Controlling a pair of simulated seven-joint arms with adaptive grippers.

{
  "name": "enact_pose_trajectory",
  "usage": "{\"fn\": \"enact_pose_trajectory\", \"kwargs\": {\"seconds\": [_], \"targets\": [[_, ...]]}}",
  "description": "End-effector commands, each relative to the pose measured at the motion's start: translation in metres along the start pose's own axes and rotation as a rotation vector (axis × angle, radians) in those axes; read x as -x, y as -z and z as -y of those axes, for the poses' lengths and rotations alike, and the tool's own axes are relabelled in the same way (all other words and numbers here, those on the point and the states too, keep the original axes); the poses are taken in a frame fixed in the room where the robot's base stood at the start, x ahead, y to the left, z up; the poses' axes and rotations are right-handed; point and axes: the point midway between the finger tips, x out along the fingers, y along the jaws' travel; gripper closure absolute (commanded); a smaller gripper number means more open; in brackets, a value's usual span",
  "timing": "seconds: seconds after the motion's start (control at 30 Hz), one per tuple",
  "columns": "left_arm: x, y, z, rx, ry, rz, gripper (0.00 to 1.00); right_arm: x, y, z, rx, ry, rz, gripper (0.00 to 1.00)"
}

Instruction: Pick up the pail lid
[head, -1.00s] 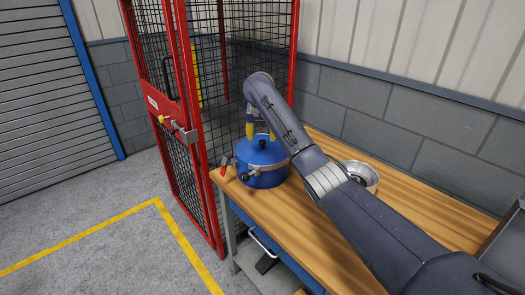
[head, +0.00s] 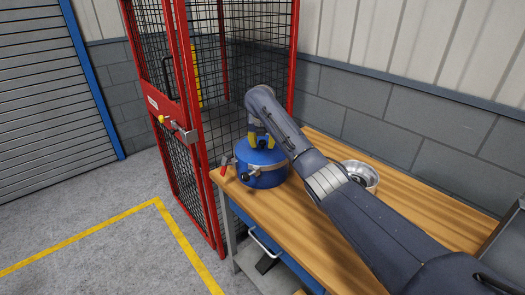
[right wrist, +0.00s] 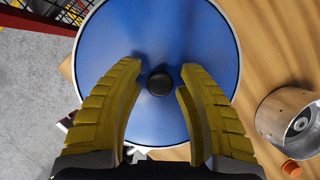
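The blue pail (head: 262,177) stands upright on the wooden bench near its left end. Its blue lid (right wrist: 160,35) is on top, with a round black knob (right wrist: 159,84) at the centre in the right wrist view. My right gripper (head: 260,142) is just above the lid, pointing down. In the right wrist view its yellow ribbed fingers (right wrist: 159,79) are open on either side of the knob, with gaps on both sides. In the head view the fingers hide the knob. My left gripper is not in view.
A metal bowl-like part (head: 360,174) sits on the bench (head: 432,221) right of the pail, behind my right arm. A small orange item (right wrist: 291,168) lies near it. The red mesh cage (head: 205,130) stands close on the left. A red-handled clamp (head: 225,166) is at the pail's left side.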

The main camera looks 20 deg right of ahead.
Motion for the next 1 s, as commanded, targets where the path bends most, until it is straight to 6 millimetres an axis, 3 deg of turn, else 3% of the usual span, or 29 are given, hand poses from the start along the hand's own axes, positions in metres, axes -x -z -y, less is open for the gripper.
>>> {"fn": "enact_pose_trajectory", "kwargs": {"seconds": [0.03, 0.3, 1.0], "targets": [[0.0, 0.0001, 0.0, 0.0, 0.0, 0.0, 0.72, 0.0001, -0.0001, 0.0, 0.0, 0.0, 0.0, 0.71], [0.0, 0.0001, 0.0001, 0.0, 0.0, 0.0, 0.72, 0.0002, -0.0001, 0.0, 0.0, 0.0, 0.0, 1.0], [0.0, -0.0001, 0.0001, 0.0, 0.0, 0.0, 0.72, 0.0063, -0.0032, -0.0002, 0.0, -0.001, 0.002, 1.0]]}}
